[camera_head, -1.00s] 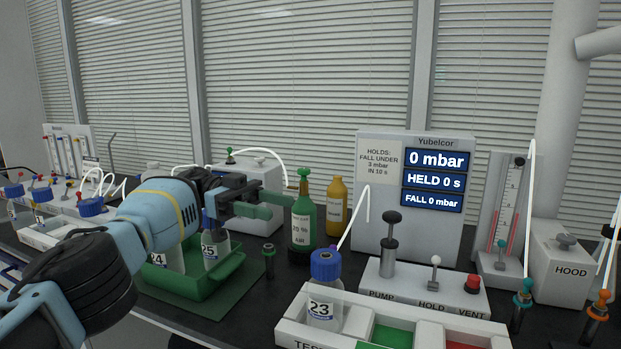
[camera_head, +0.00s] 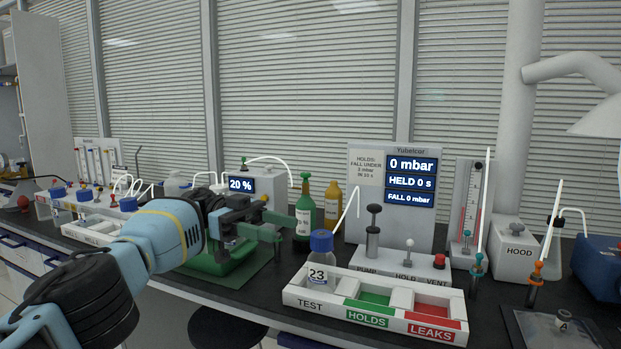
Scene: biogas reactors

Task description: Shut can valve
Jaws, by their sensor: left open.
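A green can (camera_head: 305,208) with a pale label stands upright on the dark bench, and a small green valve (camera_head: 306,178) sits on its top. I cannot tell from the picture whether the valve is open or shut. A yellow can (camera_head: 333,203) stands just behind it to the right. My left gripper (camera_head: 278,230) is open and empty. It is just left of the green can, at the height of its lower body and below the valve. I cannot tell whether it touches the can. My right gripper is not in view.
Bottle 23 (camera_head: 319,262) stands in the TEST slot of a white tray (camera_head: 295,291). A pump, hold and vent panel (camera_head: 398,262) and a display box (camera_head: 364,203) stand right of the cans. A green tray (camera_head: 236,259) lies under my left gripper.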

